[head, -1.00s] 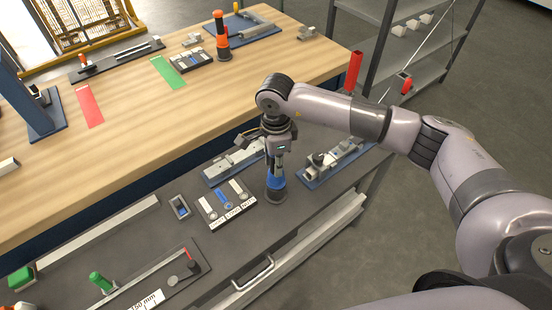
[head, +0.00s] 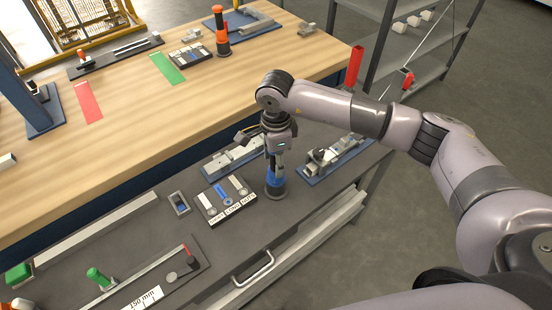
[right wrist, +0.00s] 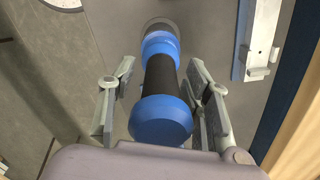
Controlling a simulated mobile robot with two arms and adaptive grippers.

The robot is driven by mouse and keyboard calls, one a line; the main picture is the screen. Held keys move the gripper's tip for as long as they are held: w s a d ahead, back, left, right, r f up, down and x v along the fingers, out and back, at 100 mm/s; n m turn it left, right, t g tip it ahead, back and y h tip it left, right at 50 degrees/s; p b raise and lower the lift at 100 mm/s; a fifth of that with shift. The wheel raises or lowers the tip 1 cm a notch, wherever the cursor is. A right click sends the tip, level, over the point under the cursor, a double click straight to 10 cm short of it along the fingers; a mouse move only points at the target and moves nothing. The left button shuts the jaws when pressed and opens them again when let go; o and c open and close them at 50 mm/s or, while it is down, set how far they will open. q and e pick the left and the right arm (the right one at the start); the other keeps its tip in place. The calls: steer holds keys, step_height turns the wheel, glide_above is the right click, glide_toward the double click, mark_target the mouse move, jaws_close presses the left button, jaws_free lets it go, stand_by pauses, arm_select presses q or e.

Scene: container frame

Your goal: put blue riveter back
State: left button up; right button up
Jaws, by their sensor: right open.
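The blue riveter (head: 275,185) stands upright on the dark grey bench, beside the labelled tray. In the right wrist view the riveter (right wrist: 160,118), with blue ends and a black middle, lies between the fingers, its round dark foot farther off. My right gripper (head: 279,150) is above the riveter in the head view. Its two fingers (right wrist: 163,105) are open, one on each side of the riveter, with narrow visible gaps. The fingertips are small and partly hidden in the head view. My left gripper is not in view.
A dark tray (head: 211,211) with labelled slots stands left of the riveter. Blue-based fixtures (head: 311,176) stand close on the right and behind. An orange riveter (head: 222,35) stands on the wooden table (head: 130,110). A measuring rail (head: 150,272) lies at the front left.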

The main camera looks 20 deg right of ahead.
steer(key=shift+r+p, duration=0.25)
steer(key=shift+p, duration=0.05)
steer(key=shift+r+p, duration=0.4)
steer(key=shift+p, duration=0.05)
steer(key=shift+w+r+b, duration=0.1)
steer(key=shift+r+b, duration=0.3)
steer(key=shift+b, duration=0.35)
step_height(320, 180, up, 10)
steer(key=b, duration=0.3)
steer(key=shift+f+b, duration=0.1)
steer(key=shift+b, duration=0.25)
steer(key=shift+r, duration=0.5)
steer(key=shift+o, duration=0.3)
